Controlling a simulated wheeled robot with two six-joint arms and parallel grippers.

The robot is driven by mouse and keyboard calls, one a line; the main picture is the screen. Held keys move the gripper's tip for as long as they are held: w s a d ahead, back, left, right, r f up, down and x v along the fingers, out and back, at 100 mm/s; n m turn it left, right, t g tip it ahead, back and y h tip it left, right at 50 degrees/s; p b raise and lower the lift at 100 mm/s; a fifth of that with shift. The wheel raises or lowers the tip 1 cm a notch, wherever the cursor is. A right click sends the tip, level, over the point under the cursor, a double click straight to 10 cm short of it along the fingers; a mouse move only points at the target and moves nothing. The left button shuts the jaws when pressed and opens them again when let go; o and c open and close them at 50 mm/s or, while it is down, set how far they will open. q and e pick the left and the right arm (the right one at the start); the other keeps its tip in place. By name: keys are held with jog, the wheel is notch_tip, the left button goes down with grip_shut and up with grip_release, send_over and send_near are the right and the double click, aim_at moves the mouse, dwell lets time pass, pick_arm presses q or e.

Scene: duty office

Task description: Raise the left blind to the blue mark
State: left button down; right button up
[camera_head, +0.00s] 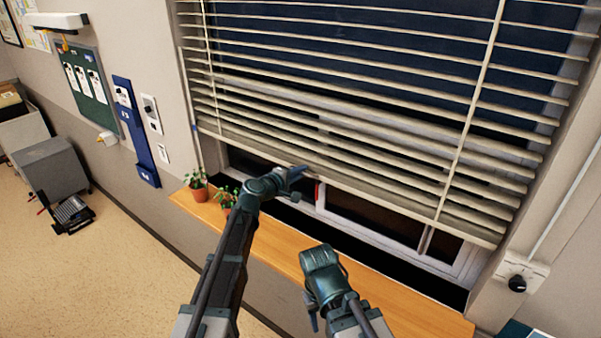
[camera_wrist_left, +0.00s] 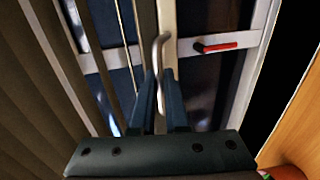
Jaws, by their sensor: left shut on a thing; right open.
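A cream slatted blind (camera_head: 370,110) hangs over the window, its bottom rail above the sill with a gap of window below. My left gripper (camera_head: 293,173) is up at the bottom rail. In the left wrist view my left gripper (camera_wrist_left: 163,105) is shut on a pale curved hook-like handle (camera_wrist_left: 160,50); the blind's slats (camera_wrist_left: 35,85) stand to its left. A small blue mark (camera_head: 194,128) seems to show on the left window edge beside the blind. My right gripper (camera_head: 319,258) is open and empty, low over the sill.
The wooden sill (camera_head: 400,304) carries potted plants (camera_head: 197,187) at its left end. A white box with a black knob (camera_head: 517,283) is on the right wall. A blue panel (camera_head: 135,130) hangs left.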

pick_arm(q)
jog(key=c, duration=0.9)
grip_release()
jog(key=p+v, duration=0.2)
jog(key=v, duration=1.2)
jog(key=shift+p, duration=0.35)
jog(key=shift+w, duration=0.1)
